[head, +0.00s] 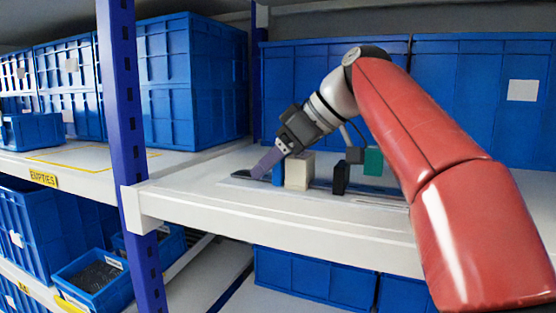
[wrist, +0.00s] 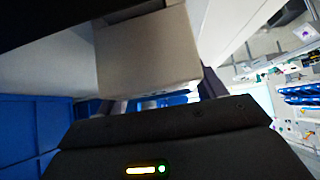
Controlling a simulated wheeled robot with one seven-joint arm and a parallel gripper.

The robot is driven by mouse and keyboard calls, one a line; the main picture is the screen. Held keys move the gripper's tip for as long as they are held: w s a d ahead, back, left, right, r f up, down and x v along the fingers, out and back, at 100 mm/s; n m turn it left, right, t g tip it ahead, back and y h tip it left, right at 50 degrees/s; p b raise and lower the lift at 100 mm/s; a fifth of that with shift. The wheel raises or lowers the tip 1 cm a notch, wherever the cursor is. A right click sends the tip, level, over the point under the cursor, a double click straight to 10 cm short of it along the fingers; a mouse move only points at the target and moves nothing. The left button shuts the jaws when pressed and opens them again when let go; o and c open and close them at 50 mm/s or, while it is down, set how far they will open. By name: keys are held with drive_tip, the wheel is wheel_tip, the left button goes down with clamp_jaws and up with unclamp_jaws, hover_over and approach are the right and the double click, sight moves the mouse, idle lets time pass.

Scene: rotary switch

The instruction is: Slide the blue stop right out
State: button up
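The blue stop (head: 278,175) is a small upright blue block on the white shelf, against the left side of a beige block (head: 299,171). My gripper (head: 262,168) reaches down from the upper right, its purple-grey fingers just left of the stop; contact cannot be told. In the wrist view the beige block (wrist: 150,55) hides much of the space past my gripper. Parts of two fingers show apart on either side of it, with a little blue between them. A dark low part (head: 243,174) lies by the fingertips.
A black block (head: 341,178) and a green block (head: 373,162) stand to the right along the same strip. Large blue crates (head: 480,100) fill the back. A blue post (head: 126,110) stands at left. The shelf front (head: 200,200) is clear.

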drive_tip(key=shift+v, duration=3.9)
